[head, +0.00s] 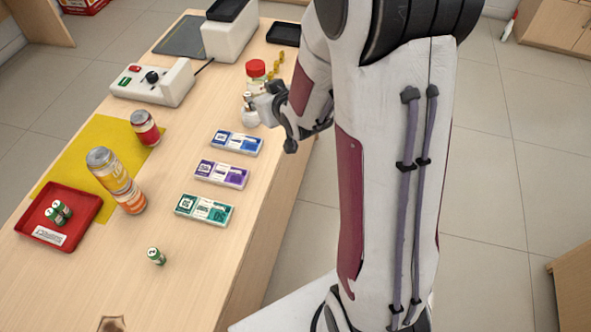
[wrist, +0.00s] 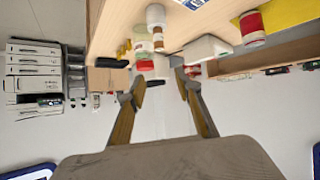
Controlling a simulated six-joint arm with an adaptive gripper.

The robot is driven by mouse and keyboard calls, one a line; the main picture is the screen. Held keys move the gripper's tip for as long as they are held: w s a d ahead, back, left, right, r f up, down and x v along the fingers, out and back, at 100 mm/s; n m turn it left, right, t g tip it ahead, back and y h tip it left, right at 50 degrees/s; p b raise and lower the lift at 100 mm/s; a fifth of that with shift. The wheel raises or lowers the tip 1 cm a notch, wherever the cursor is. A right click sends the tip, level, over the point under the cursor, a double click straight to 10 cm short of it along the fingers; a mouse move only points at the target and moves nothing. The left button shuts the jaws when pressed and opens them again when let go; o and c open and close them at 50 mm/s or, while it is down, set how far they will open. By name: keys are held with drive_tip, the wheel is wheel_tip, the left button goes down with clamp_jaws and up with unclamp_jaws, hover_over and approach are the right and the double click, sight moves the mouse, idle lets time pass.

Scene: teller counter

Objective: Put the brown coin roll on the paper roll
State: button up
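The white paper roll (head: 250,117) stands on the counter beside my gripper (head: 279,118), in front of the red-lidded jar. The wrist view shows the counter upside down, with the wide white paper roll (wrist: 155,14) near the top. A narrower white cylinder with a brown band, seemingly the brown coin roll (wrist: 158,38), lines up with the paper roll's end and appears to stand on it. I cannot tell for certain whether they touch. My gripper (wrist: 164,91) has its fingers spread wide, with nothing held between them.
The red-lidded jar (head: 256,70) stands close behind, with several yellow rolls (head: 277,66) to its right. A loose green roll (head: 156,256) lies there. A white device (head: 152,84) stands left.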

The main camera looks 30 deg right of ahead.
drive_tip(key=s+a+r+g, duration=0.2)
drive_tip(key=s+a+r, duration=0.1)
drive_tip(key=s, duration=0.7)
drive_tip(key=s+a+r+g, duration=0.2)
drive_tip(key=s+r, duration=0.3)
drive_tip(key=s, duration=0.5)
drive_tip(key=s+a+r+g, duration=0.1)
drive_tip(key=s+a+r, duration=0.2)
drive_tip(key=s, duration=0.8)
drive_tip(key=shift+a+r+g+y, duration=0.35)
drive_tip(key=shift+r+g+y, duration=0.05)
drive_tip(key=shift+r, duration=0.55)
